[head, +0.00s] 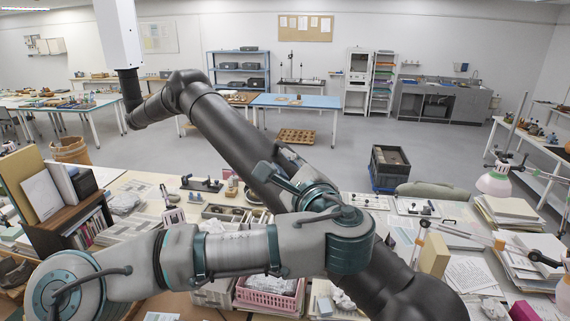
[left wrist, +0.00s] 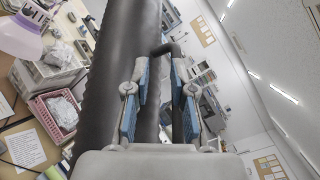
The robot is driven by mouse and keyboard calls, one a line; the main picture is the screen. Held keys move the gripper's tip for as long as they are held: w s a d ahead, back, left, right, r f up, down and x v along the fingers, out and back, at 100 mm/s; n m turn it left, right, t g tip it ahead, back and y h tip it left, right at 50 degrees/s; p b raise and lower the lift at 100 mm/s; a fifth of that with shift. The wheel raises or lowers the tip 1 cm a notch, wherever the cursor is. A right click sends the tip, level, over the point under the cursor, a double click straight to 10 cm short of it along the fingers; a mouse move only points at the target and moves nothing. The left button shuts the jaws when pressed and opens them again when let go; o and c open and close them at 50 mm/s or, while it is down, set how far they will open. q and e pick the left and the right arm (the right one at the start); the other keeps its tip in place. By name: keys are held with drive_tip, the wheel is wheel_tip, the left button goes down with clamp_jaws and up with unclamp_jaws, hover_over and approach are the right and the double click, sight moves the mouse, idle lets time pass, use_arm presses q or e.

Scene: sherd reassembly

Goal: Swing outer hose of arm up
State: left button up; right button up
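A black extraction arm hangs from a white ceiling column (head: 118,35). Its short inner hose (head: 150,108) meets an elbow, and its long outer hose (head: 230,132) slopes down to the lower right, running behind my left arm. The outer hose also fills the middle of the left wrist view (left wrist: 118,50). My left gripper (head: 287,160) is at the outer hose, about midway along it. In the left wrist view its blue-padded fingers (left wrist: 160,68) stand apart, with a thin bent black handle (left wrist: 168,48) near the tips. Whether they touch it is unclear. My right gripper is not visible.
A cluttered worktable lies below, with a pink basket (head: 270,296), paper stacks and trays (head: 228,213). A pink lamp (head: 494,181) stands at right. A wooden shelf (head: 62,215) stands at left. A dark crate (head: 390,168) is on open floor beyond.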

use_arm(q)
drive_tip(key=shift+d+f, duration=0.1)
drive_tip(key=shift+d, duration=0.15)
drive_tip(key=c, duration=0.4)
drive_tip(key=shift+w+d, duration=0.1)
drive_tip(key=shift+d, duration=0.2)
clamp_jaws()
drive_tip(key=shift+o, duration=2)
unclamp_jaws()
drive_tip(key=shift+a, duration=0.55)
drive_tip(key=v, duration=1.2)
